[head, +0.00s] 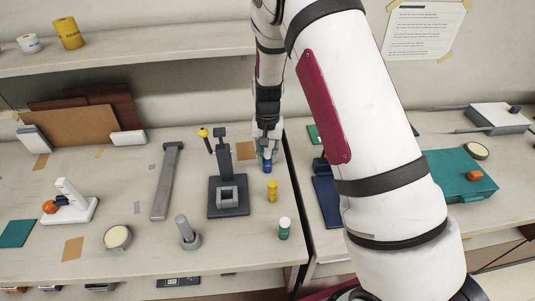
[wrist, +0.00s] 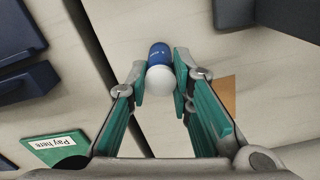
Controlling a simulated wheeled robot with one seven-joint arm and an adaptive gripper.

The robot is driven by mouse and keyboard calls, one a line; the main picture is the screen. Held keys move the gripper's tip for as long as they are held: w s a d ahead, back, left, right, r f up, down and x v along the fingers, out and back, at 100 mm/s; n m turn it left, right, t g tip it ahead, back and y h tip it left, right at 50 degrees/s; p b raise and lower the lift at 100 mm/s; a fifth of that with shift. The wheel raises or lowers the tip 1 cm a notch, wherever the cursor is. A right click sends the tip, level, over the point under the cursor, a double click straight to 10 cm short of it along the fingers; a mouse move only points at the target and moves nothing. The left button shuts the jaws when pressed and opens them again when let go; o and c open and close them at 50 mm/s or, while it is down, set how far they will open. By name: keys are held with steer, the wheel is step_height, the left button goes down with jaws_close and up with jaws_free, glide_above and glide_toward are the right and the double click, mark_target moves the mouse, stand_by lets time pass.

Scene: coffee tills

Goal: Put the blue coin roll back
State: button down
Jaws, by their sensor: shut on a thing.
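The blue coin roll (wrist: 158,54) has a white rounded end and sits between the fingertips of my gripper (wrist: 160,75) in the wrist view. My gripper is shut on it. In the head view the blue roll (head: 267,166) shows just below my gripper (head: 266,150), over the counter near its right edge. I cannot tell whether its lower end touches the counter. A yellow roll (head: 272,190) and a green roll with a white top (head: 284,228) stand upright in front of it, roughly in line.
A dark grey stand with a lever (head: 228,196) is close left of the rolls. A gap between counters runs to their right, with a dark blue item (head: 326,190) and a green "Pay here" sign (wrist: 54,150) beyond. An orange-brown square (head: 246,150) lies beside my gripper.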

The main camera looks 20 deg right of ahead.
mark_target(267, 155)
steer(key=c, duration=1.4)
jaws_free()
step_height(267, 155, up, 12)
steer(key=b, duration=0.1)
steer(key=s+r+n+t, duration=0.2)
steer(key=s+r, duration=1)
steer(key=r, duration=0.2)
steer(key=shift+s+r+n+t, duration=0.55)
steer(key=shift+s+r, duration=0.15)
steer(key=shift+s, duration=2.05)
steer(key=shift+s+r+n+t, duration=0.55)
steer(key=shift+s+r, duration=0.2)
steer(key=shift+s, duration=2)
steer(key=shift+s+r+n+t, duration=0.5)
steer(key=shift+s+r+t, duration=0.15)
steer(key=shift+s, duration=2.1)
steer(key=shift+r, duration=0.1)
